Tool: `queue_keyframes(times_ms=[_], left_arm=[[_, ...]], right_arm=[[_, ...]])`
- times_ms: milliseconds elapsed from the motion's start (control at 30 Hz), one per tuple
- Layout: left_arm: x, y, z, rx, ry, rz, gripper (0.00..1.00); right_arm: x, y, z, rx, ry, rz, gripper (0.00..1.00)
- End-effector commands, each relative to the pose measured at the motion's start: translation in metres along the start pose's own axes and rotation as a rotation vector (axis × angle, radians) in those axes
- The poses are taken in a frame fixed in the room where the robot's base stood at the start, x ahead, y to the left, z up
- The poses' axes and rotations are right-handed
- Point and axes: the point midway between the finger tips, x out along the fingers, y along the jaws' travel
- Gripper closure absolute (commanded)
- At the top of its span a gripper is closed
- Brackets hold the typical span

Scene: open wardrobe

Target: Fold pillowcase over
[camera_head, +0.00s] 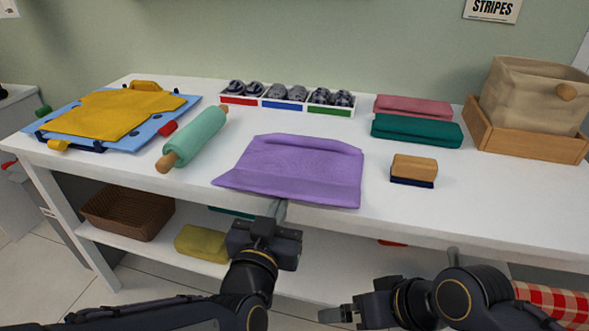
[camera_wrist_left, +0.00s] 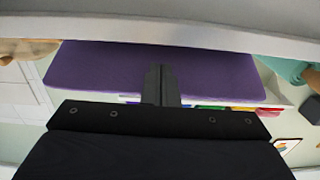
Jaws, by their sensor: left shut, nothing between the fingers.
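The purple pillowcase (camera_head: 295,168) lies on the white table near its front edge, with a raised ridge along its back edge and a band along its front. It also shows in the left wrist view (camera_wrist_left: 105,68), behind the fingers. My left gripper (camera_head: 280,208) is shut and empty at the pillowcase's front edge; its fingertips are together in the left wrist view (camera_wrist_left: 160,72). I cannot tell whether they touch the cloth. My right gripper (camera_head: 340,313) is low in front of the table, away from the pillowcase, and its opening is unclear.
A green rolling pin (camera_head: 197,136) lies left of the pillowcase, and a wooden brush (camera_head: 414,168) lies to its right. Folded green cloth (camera_head: 415,130) and a divided tray (camera_head: 291,105) stand behind. A yellow cloth on a blue board (camera_head: 110,115) is far left. A fabric bin (camera_head: 530,95) is far right.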

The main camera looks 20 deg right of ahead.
Motion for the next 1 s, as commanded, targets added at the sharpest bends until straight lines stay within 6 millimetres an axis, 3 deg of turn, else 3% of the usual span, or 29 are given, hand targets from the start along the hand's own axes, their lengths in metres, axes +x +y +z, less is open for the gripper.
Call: queue_keyframes(times_ms=[1000], left_arm=[[0.017,0.0,-0.044,0.0,0.001,0.0,1.0]], right_arm=[[-0.028,-0.013,-0.014,0.0,0.0,0.0,0.0]])
